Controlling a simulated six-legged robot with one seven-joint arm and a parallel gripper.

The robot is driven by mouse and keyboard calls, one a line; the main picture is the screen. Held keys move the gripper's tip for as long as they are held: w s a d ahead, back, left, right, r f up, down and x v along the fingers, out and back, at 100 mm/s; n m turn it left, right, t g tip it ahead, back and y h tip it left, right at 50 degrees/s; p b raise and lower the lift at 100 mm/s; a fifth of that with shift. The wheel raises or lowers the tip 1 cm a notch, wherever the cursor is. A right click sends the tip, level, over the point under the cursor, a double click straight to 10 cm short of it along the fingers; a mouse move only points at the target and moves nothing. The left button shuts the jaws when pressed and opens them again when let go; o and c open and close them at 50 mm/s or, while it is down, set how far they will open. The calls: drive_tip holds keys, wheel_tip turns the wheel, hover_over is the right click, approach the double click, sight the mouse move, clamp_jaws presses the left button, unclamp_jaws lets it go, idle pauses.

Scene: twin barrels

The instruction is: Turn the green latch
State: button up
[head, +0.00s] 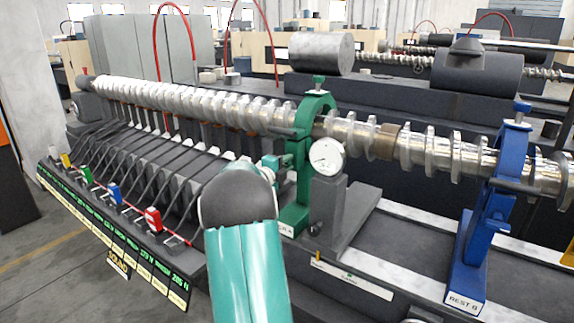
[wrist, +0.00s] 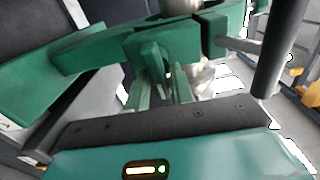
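A green rest (head: 297,165) stands around the long metal shaft, with a small green knob (head: 319,82) on top of its ring. My gripper (head: 271,164) is at the left side of this rest, partly hidden behind my dark arm joint. In the wrist view, the green rest (wrist: 90,52) crosses the top of the picture. My gripper's green fingers (wrist: 162,92) reach up to a green block (wrist: 151,58) on it, perhaps the latch. Finger and block share one colour and overlap, so I cannot tell whether the fingers grip it.
The shaft (head: 200,103) runs across the bench. A dial gauge (head: 327,156) on a grey post stands just right of the green rest. A blue rest (head: 492,210) stands farther right. A row of coloured blocks, including a red one (head: 153,219), lines the left front.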

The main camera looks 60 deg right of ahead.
drive_tip(key=shift+o, duration=0.8)
drive_tip(key=shift+w, duration=0.2)
drive_tip(key=shift+s, duration=0.2)
drive_tip(key=w+a, duration=0.2)
drive_tip(key=a, duration=1.1)
drive_tip(key=shift+a, duration=0.35)
